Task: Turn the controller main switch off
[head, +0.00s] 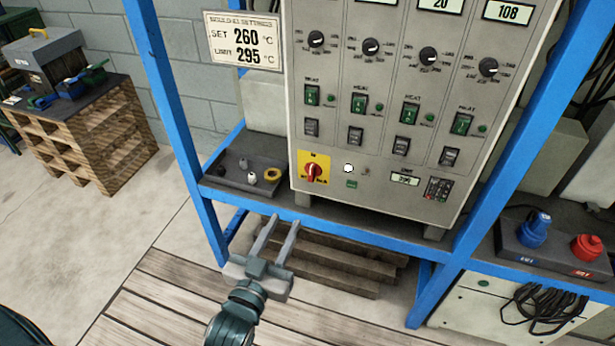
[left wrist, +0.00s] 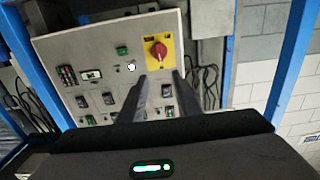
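The main switch is a red rotary knob (head: 314,170) on a yellow plate at the lower left of the grey controller cabinet (head: 375,185). Its handle looks roughly upright; its lettering is too small to read. In the left wrist view the red knob (left wrist: 158,50) is upside down, just beyond the fingertips. My left gripper (head: 282,222) is below and left of the switch in the head view, apart from it. Its two fingers stand apart with nothing between them, also in the left wrist view (left wrist: 159,76). My right gripper is out of view.
A blue frame (head: 335,231) carries the cabinet. A dark tray (head: 236,180) with small parts sits left of the switch. A settings sign (head: 243,40) hangs above. Blue and red plugs (head: 587,246) stand at right. The floor at left (head: 60,230) is clear.

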